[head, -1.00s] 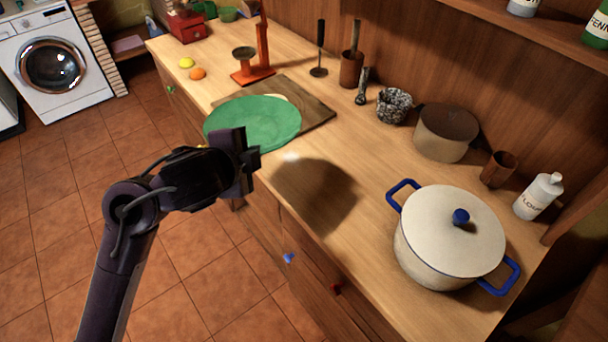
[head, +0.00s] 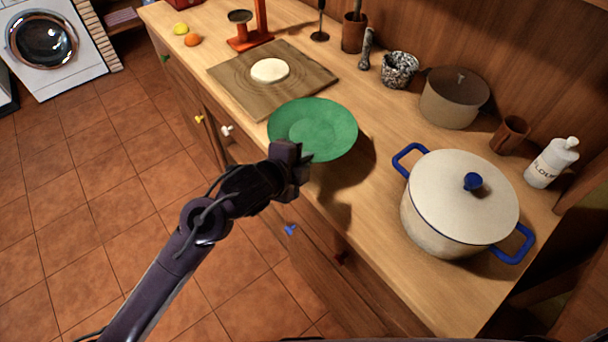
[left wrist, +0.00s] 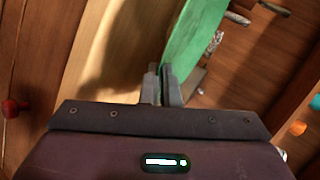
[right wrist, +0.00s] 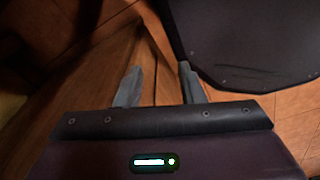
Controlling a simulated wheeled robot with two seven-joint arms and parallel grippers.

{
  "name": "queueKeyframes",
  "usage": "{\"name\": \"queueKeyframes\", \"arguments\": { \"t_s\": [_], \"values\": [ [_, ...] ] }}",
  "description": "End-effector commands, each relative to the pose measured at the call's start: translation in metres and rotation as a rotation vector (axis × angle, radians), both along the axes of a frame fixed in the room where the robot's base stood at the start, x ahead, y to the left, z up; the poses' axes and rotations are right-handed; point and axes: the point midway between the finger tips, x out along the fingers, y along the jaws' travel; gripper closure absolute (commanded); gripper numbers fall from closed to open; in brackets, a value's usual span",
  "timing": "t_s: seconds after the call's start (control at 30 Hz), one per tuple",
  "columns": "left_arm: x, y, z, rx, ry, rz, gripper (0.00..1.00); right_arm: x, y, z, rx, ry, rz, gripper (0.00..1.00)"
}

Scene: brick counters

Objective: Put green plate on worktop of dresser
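The green plate (head: 313,128) is held over the wooden worktop (head: 372,190) of the dresser, between the cutting board and the white pot. My left gripper (head: 293,158) is shut on the plate's near rim. In the left wrist view the fingers (left wrist: 162,85) pinch the edge of the green plate (left wrist: 195,40). The plate casts a shadow on the worktop to its right and below, so it looks slightly raised. My right gripper is not in the head view; in the right wrist view its fingers (right wrist: 160,88) are apart with nothing between them.
A cutting board (head: 225,88) with a white round piece (head: 270,70) lies behind the plate. A white pot (head: 455,205) with blue handles stands to the right. A brown pot (head: 454,97), a speckled mortar (head: 399,69) and a flour bottle (head: 551,162) line the back.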

Motion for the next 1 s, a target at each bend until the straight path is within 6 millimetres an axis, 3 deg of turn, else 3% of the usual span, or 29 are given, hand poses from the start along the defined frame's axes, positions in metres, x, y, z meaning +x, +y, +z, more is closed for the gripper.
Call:
{"name": "queueKeyframes", "arguments": {
  "t_s": [0.43, 0.8, 0.87, 1.0],
  "values": [
    [0.0, 0.0, -0.047, -0.003, -0.002, 0.001, 1.0, -0.001, 0.008, 0.001, 0.009, 0.0, 0.0, 0.65],
    [0.0, 0.0, -0.052, -0.003, -0.004, 0.0, 1.0, -0.002, 0.006, -0.001, 0.008, 0.003, 0.001, 0.65],
    [0.0, 0.0, -0.052, 0.0, -0.001, 0.0, 0.9, -0.002, 0.005, 0.0, 0.007, 0.002, 0.001, 0.65],
    [0.0, 0.0, -0.052, 0.0, -0.001, 0.0, 0.89, -0.002, 0.003, 0.0, 0.003, 0.003, 0.0, 0.65]
  ]
}}
